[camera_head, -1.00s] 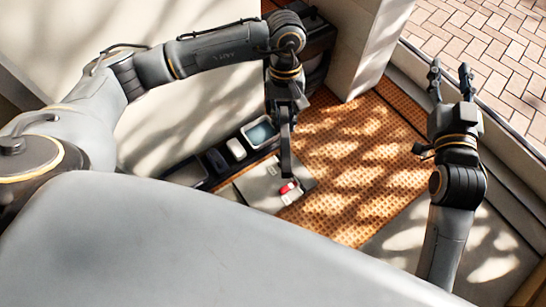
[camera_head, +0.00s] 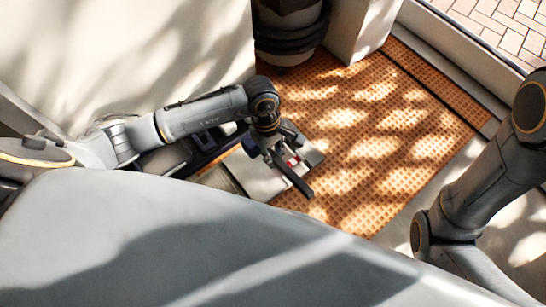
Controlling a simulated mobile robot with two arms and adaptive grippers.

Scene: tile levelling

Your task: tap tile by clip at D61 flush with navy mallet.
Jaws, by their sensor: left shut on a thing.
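My left gripper (camera_head: 280,155) is over the pale grey tile (camera_head: 262,182) in the middle of the picture. It is shut on a dark, long thing (camera_head: 299,186), which I take to be the navy mallet. The thing slants down to the right across the tile's edge; whether it touches the tile is unclear. A small red and white piece (camera_head: 292,160) shows right beside the gripper, partly hidden. The D61 mark and the clip there cannot be made out. My right gripper is out of the picture; only my right arm shows at the right edge.
An orange waffle-patterned mat (camera_head: 375,150) covers the floor right of the tile, open and dappled with sun. A dark tray (camera_head: 205,143) lies behind my left arm, partly hidden. A pale pillar (camera_head: 358,30) and a dark round container (camera_head: 288,35) stand at the back.

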